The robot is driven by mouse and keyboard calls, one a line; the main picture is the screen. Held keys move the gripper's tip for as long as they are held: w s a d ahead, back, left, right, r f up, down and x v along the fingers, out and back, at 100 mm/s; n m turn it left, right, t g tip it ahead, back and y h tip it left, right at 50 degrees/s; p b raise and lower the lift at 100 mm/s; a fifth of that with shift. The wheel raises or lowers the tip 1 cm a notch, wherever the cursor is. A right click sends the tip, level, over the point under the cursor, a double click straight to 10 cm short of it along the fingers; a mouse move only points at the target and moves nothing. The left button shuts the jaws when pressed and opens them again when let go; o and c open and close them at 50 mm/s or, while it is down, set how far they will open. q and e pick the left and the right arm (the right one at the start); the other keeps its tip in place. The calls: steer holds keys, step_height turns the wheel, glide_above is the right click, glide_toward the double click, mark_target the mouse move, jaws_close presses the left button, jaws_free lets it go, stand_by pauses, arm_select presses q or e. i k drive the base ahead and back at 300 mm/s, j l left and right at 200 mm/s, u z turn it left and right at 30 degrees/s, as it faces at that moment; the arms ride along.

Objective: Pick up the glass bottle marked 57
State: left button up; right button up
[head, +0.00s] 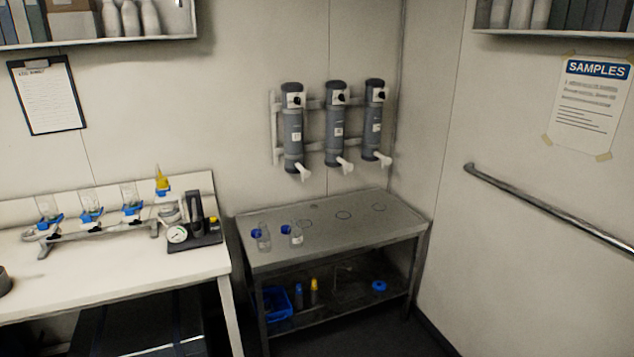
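The left bottle (264,241) and the right bottle (297,238) look alike. Any numbers on them are too small to read, so I cannot tell which is marked 57. Neither of my grippers shows in the head view.
Three grey dispensers (337,125) hang on the wall above the table. Its lower shelf holds a blue basket (278,304) and small items. A white bench (110,262) with glassware and a gauge (177,235) stands left. A handrail (550,208) runs along the right wall.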

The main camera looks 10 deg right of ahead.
mark_target(263, 236)
steer(key=u, duration=0.3)
steer(key=i+l+u, duration=0.15)
steer(key=i+u, duration=0.25)
steer(key=i+l+u, duration=0.15)
steer(key=u, duration=0.3)
steer(key=i+l+u, duration=0.25)
steer(key=u, duration=0.15)
steer(key=l, duration=0.1)
